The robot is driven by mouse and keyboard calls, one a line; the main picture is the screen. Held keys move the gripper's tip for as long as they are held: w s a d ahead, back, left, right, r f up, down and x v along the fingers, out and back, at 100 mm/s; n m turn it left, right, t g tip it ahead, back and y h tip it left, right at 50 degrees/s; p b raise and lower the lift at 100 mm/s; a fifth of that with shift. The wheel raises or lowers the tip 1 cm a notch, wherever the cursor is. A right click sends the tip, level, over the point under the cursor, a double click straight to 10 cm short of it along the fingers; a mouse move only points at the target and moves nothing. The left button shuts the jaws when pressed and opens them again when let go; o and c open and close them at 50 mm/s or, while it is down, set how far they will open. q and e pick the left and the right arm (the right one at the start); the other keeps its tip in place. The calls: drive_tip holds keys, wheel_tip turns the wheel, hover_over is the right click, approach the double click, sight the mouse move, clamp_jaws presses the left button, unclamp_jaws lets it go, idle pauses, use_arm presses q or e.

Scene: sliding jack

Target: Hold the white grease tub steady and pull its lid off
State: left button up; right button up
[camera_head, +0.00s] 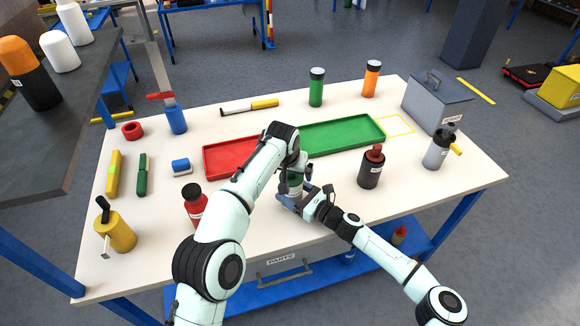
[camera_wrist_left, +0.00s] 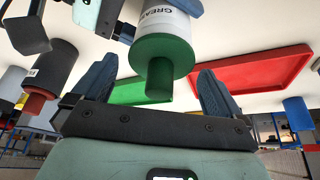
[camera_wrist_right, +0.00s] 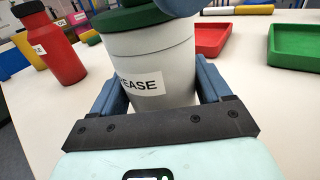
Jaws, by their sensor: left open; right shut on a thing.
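The white grease tub (camera_wrist_right: 150,70) stands upright on the table, with a dark green lid (camera_wrist_left: 165,56) and a green knob (camera_wrist_left: 159,80) on top. The lid sits on the tub. My right gripper (camera_wrist_right: 155,85) is shut on the tub's body, one blue finger on each side; the label is partly visible. My left gripper (camera_wrist_left: 158,88) is open above the lid, its two fingers apart on either side of the knob, with gaps to both. In the head view the tub (camera_head: 287,201) is mostly hidden by my grippers.
A red tray (camera_head: 214,172) and a green tray (camera_head: 340,136) lie behind the tub. A red bottle (camera_head: 195,205) stands to the left, a dark bottle with a red-brown cap (camera_head: 371,170) to the right. A grey box (camera_head: 436,102) stands at the right back. The front right tabletop is clear.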

use_arm(q)
drive_tip(key=shift+f, duration=0.1)
drive_tip(key=c, duration=1)
drive_tip(key=shift+r, duration=1.6)
use_arm(e)
drive_tip(key=o, duration=1.2)
drive_tip(key=shift+c, duration=0.2)
